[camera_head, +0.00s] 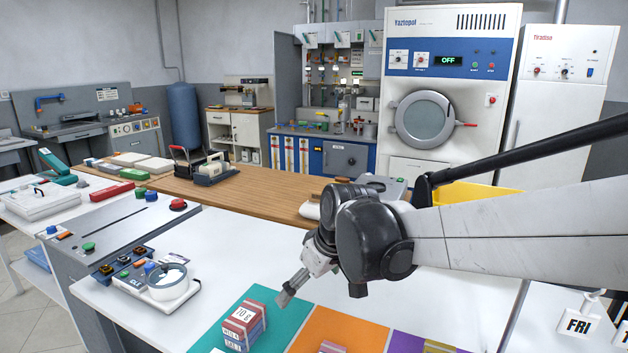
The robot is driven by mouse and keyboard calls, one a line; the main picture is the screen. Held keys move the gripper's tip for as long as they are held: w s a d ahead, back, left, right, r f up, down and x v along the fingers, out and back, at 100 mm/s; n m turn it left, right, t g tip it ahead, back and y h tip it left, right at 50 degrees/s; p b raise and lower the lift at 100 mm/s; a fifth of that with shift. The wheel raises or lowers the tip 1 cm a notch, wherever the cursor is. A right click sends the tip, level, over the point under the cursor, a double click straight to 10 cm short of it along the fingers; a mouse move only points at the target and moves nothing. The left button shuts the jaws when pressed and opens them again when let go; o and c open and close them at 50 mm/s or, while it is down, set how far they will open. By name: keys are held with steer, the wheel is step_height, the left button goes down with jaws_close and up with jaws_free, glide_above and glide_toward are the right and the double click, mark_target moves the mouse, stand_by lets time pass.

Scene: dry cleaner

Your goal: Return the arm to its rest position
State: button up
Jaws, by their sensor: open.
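My arm reaches in from the right edge, with a light grey link and a black joint. My gripper (288,292) hangs at its end, pointing down and to the left above the teal mat. It is open, and I see nothing between its fingers. A small pink-and-white labelled block (244,325) stands on the teal mat (275,335), below and left of the gripper and apart from it. The far side of the gripper is hidden from this view.
An orange mat (345,328) lies beside the teal one. A round dish (172,285) and a button panel stand at left. A wooden counter (160,185) with an iron-like device runs behind. A yellow bin (475,193) sits behind my arm. A FRI tag (578,325) is at lower right.

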steer(key=s+d+m+t+h, duration=0.3)
steer(key=s+d+m, duration=0.5)
steer(key=s+d, duration=1.2)
steer(key=shift+d+r+m, duration=0.25)
steer(key=shift+d+m, duration=0.05)
steer(key=shift+d, duration=0.15)
